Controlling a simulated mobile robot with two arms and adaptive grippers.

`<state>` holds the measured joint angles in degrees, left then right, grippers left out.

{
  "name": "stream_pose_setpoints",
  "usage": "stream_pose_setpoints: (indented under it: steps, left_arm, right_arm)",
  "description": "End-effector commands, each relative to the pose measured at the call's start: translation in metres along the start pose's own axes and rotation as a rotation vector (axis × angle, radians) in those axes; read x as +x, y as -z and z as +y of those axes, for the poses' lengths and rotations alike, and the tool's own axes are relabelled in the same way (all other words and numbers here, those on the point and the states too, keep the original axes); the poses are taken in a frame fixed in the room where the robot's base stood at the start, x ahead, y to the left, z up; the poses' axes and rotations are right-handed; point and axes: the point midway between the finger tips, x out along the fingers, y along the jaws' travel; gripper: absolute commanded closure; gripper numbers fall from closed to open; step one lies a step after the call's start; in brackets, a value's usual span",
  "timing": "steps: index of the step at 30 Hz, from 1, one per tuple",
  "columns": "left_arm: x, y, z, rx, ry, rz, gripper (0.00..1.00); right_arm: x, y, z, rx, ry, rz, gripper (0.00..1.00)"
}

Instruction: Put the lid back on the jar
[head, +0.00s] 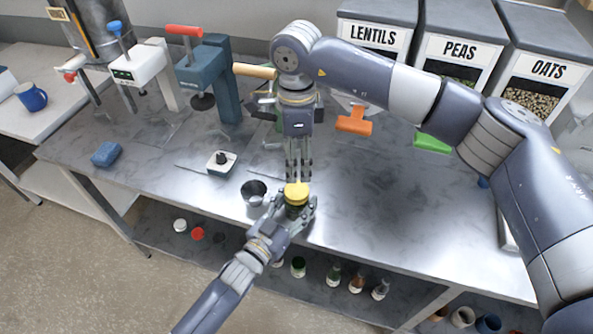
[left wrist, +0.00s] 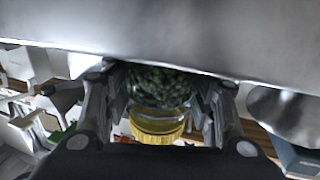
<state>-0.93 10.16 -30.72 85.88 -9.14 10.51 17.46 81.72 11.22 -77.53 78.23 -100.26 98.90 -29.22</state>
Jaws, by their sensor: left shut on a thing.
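A glass jar (head: 295,210) with dark green contents stands upright at the table's front edge in the head view. My left gripper (head: 298,207) is shut around its sides. A yellow lid (head: 297,190) is at the jar's mouth; I cannot tell whether it is fully seated. The left wrist view shows the jar (left wrist: 160,88) between my left fingers, with the yellow lid (left wrist: 158,134) below it in that picture. My right gripper (head: 298,175) points down just above and behind the lid. Its fingers look close together, and I cannot tell whether they touch the lid.
A metal cup (head: 254,188) stands just left of the jar. A small white item with a black knob (head: 221,162) and a blue block (head: 106,154) lie farther left. An orange clip (head: 354,122) and a green block (head: 432,143) lie right. The table's right front is clear.

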Motion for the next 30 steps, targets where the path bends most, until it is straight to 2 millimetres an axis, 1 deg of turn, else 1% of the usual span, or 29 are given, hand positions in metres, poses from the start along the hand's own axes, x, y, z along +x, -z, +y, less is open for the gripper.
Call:
stream_pose_setpoints:
  steps: [1,3,6,14,15,18,27,30]
  left_arm:
    - [0.000,-0.001,0.000,-0.001,0.000,-0.001,1.00]
    - [0.000,-0.001,0.000,-0.001,0.000,-0.001,1.00]
    - [0.000,-0.001,0.000,-0.001,0.000,-0.001,1.00]
    - [0.000,-0.001,0.000,-0.001,0.000,-0.001,1.00]
    - [0.000,-0.001,0.000,-0.001,0.000,-0.001,0.44]
    - [0.000,-0.001,0.000,0.000,0.000,-0.001,0.25]
    - [0.000,0.000,0.000,0.000,0.000,0.000,0.25]
    - [-0.004,-0.001,0.000,0.000,0.000,-0.001,0.25]
  right_arm:
    - [-0.007,0.000,0.000,0.000,0.000,0.000,0.30]
    - [-0.013,0.000,0.000,0.001,0.000,0.001,0.30]
    - [-0.018,0.000,0.000,0.001,-0.001,0.001,0.30]
    - [-0.019,0.000,0.000,0.001,-0.002,0.001,0.30]
    - [-0.019,0.000,0.000,0.001,-0.001,0.001,0.30]
    - [-0.019,0.000,0.000,0.000,-0.001,0.001,0.30]
    - [-0.019,0.000,0.000,0.000,-0.001,0.001,0.30]
    - [-0.019,0.000,0.000,0.000,-0.001,0.001,0.30]
